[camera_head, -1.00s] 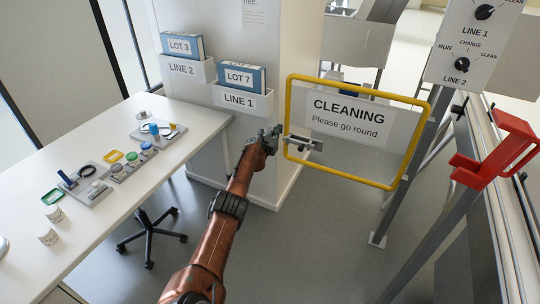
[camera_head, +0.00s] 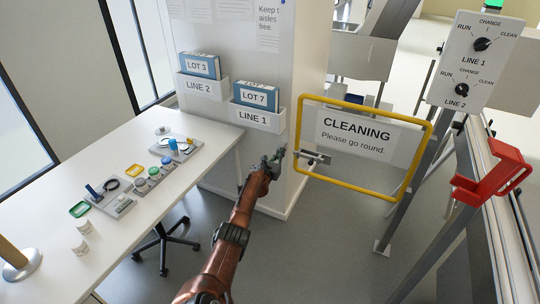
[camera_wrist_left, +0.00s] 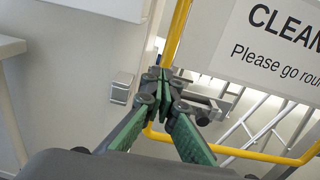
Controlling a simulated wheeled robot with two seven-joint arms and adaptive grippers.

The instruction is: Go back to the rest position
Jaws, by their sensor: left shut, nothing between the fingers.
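My left gripper (camera_head: 275,157) is at the end of a copper-coloured arm in the middle of the head view. It is shut and empty, left of the yellow-framed CLEANING gate (camera_head: 300,150). In the left wrist view its green-padded fingers (camera_wrist_left: 165,84) meet in front of the gate's yellow frame (camera_wrist_left: 179,30). I cannot tell whether they touch the gate. A small metal latch (camera_head: 316,157) sits at the gate's left side. My right gripper is not in view.
A white bench (camera_head: 120,240) at the left holds grey trays with small parts. An office chair (camera_head: 160,240) stands under it. LINE 1 (camera_head: 255,117) and LINE 2 (camera_head: 203,87) holders hang on the pillar. A red bracket (camera_head: 495,175) and a dial panel (camera_head: 470,62) are at the right.

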